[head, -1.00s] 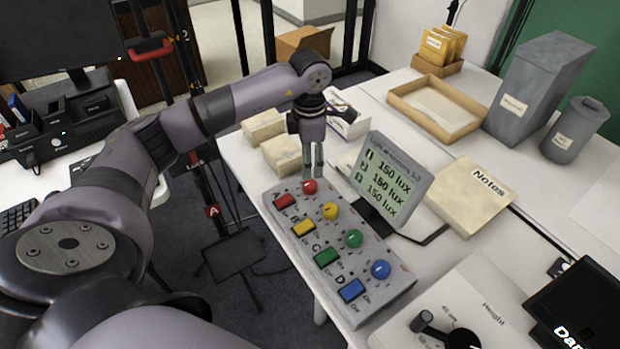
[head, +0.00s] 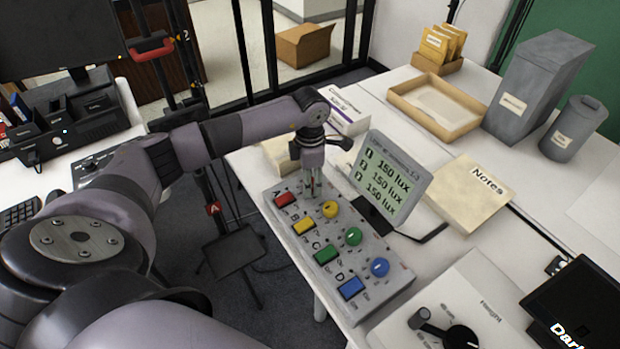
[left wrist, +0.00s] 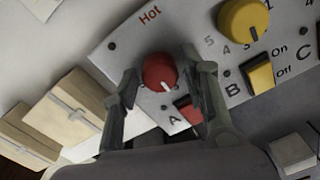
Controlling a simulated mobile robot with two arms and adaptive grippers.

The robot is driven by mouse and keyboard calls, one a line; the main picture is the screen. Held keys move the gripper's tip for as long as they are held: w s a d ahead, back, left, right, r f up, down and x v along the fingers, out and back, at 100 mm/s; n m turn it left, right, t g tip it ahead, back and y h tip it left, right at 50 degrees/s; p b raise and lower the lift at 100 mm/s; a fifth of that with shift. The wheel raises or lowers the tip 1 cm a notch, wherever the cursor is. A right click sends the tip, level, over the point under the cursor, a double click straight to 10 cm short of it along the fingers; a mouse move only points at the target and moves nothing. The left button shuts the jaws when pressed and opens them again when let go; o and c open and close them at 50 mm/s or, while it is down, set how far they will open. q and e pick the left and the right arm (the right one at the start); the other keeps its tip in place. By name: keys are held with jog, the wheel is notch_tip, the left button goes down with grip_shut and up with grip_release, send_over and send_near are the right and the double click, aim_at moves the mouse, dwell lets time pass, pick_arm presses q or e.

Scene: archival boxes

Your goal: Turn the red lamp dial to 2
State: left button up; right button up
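The grey control panel (head: 297,236) lies on the table. In the left wrist view its red dial (left wrist: 160,73) has a white pointer mark toward the picture's bottom. My left gripper (left wrist: 165,95) is open there, with one finger on each side of the dial; I cannot tell whether they touch it. In the head view my left gripper (head: 313,196) is low over the panel's far end and mostly hides the red dial. The red dial's numbers are largely hidden by the fingers. The red switch (head: 286,199) sits beside the dial. My right gripper is not in view.
Yellow (head: 330,209), green (head: 353,236) and blue (head: 380,267) dials line the panel. The display (head: 391,183) behind it reads 150 lux on each line. A Notes folder (head: 470,195) lies to the right. Pale boxes (head: 277,153) stand beyond the gripper.

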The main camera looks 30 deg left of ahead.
pick_arm(q)
jog(key=c, duration=0.9)
jog(key=n, duration=0.3)
jog(key=shift+n, duration=2.4)
jog(key=o, duration=1.2)
